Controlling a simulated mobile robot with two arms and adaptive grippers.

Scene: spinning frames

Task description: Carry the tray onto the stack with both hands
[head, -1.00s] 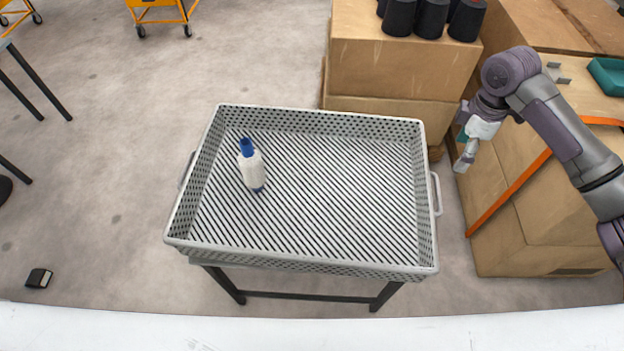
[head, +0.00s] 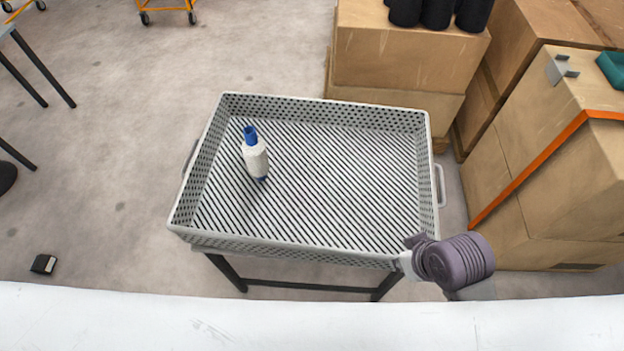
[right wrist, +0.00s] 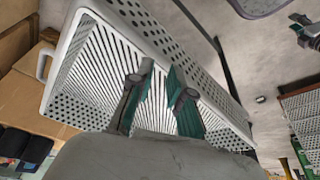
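The tray (head: 300,249) is a pale grey, shallow perforated basket with a slatted floor. It rests level on a dark-legged stand in the head view, with a handle (head: 441,186) on its right side. I cannot make out my left gripper. No stack of trays is clear.
Cardboard boxes (head: 400,55) with black spools (head: 438,12) stand behind the tray. More boxes with an orange strap (head: 530,172) stand at the right. A perforated crate (right wrist: 302,115) shows at the right wrist view's edge.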

